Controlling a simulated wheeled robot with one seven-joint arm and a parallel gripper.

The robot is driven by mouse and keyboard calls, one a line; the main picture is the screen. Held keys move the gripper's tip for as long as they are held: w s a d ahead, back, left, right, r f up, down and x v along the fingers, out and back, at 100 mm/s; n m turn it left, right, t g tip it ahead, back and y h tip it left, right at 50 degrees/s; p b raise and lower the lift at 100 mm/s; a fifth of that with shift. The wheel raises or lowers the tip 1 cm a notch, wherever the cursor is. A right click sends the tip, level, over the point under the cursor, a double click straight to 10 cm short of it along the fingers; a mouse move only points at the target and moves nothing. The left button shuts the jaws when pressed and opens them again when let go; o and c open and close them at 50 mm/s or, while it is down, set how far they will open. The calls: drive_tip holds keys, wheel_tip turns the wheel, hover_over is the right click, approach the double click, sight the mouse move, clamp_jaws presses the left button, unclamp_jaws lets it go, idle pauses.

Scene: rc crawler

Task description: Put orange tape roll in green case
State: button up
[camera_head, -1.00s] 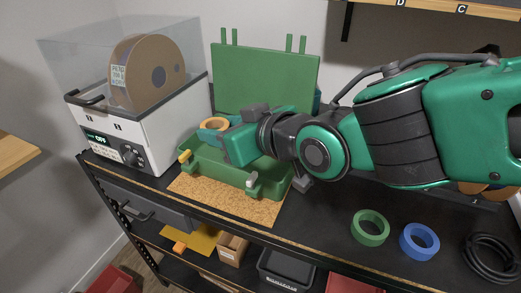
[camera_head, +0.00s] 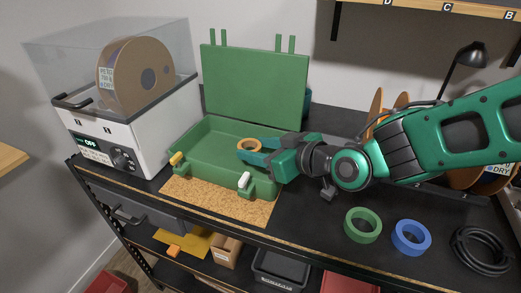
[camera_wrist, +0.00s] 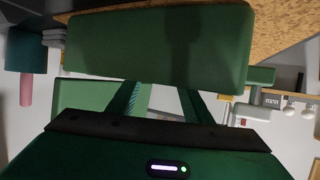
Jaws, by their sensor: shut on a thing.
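The orange tape roll (camera_head: 241,147) is at the tips of my gripper (camera_head: 253,150) in the head view. My gripper comes in from the right, with its fingers shut on the roll. The roll shows over the inside of the green case (camera_head: 206,176), towards its right side. I cannot tell whether it touches the case floor. The case is open, with its lid (camera_head: 254,85) standing up at the back. In the wrist view, my fingers (camera_wrist: 162,105) show behind a large green block, and the orange roll is hidden.
A white dryer box (camera_head: 140,135) with a spool is close on the left. A green tape roll (camera_head: 362,225), a blue tape roll (camera_head: 411,238) and a black coil (camera_head: 482,250) lie at the right.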

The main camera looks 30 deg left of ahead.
drive_tip(key=shift+f, duration=0.3)
drive_tip(key=shift+f, duration=0.65)
drive_tip(key=o, duration=1)
drive_tip(key=shift+s, duration=0.1)
drive_tip(key=shift+f, duration=0.1)
drive_tip(key=shift+d, duration=0.1)
drive_tip(key=shift+r, duration=0.25)
drive_tip(key=r+v, duration=0.1)
drive_tip(key=v, duration=1.1)
